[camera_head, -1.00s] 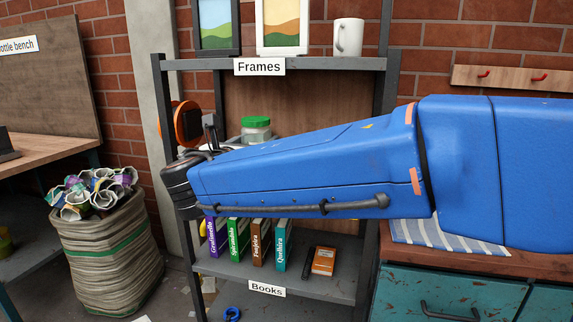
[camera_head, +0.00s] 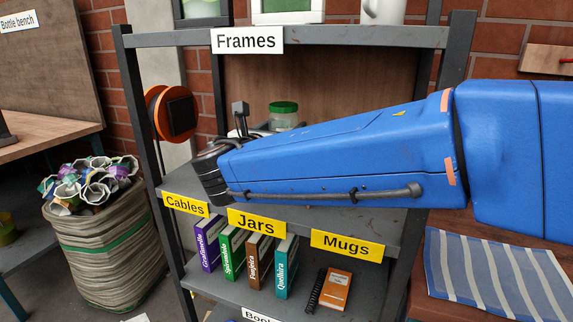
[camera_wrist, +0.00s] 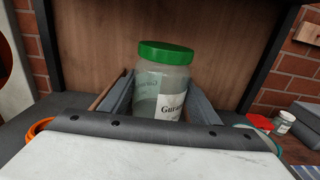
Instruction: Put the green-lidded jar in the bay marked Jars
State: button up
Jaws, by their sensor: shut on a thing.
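The green-lidded jar (camera_head: 284,115) is clear with a white label and shows above my blue arm, in front of the shelf's brown back panel. In the wrist view, the jar (camera_wrist: 160,82) stands upright between the two grey fingers of my gripper (camera_wrist: 160,98), which is shut on it. The jar's base is hidden, so I cannot tell whether it touches the shelf. The yellow Jars label (camera_head: 257,223) is on the front edge of the middle shelf (camera_head: 385,222), between the Cables label (camera_head: 185,204) and the Mugs label (camera_head: 346,246). My arm covers much of that bay.
The upper shelf, marked Frames (camera_head: 247,40), holds frames and a white mug (camera_head: 383,10). Several books (camera_head: 247,262) stand on the shelf below. An orange reel (camera_head: 172,113) is at the left post. In the wrist view, a small white-capped container (camera_wrist: 285,122) is at the right.

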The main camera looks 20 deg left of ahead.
jog(key=shift+f, duration=3.8)
jog(key=o, duration=1.2)
jog(key=shift+f, duration=0.15)
jog(key=s, duration=0.8)
jog(key=s+a, duration=0.1)
jog(key=s, duration=0.3)
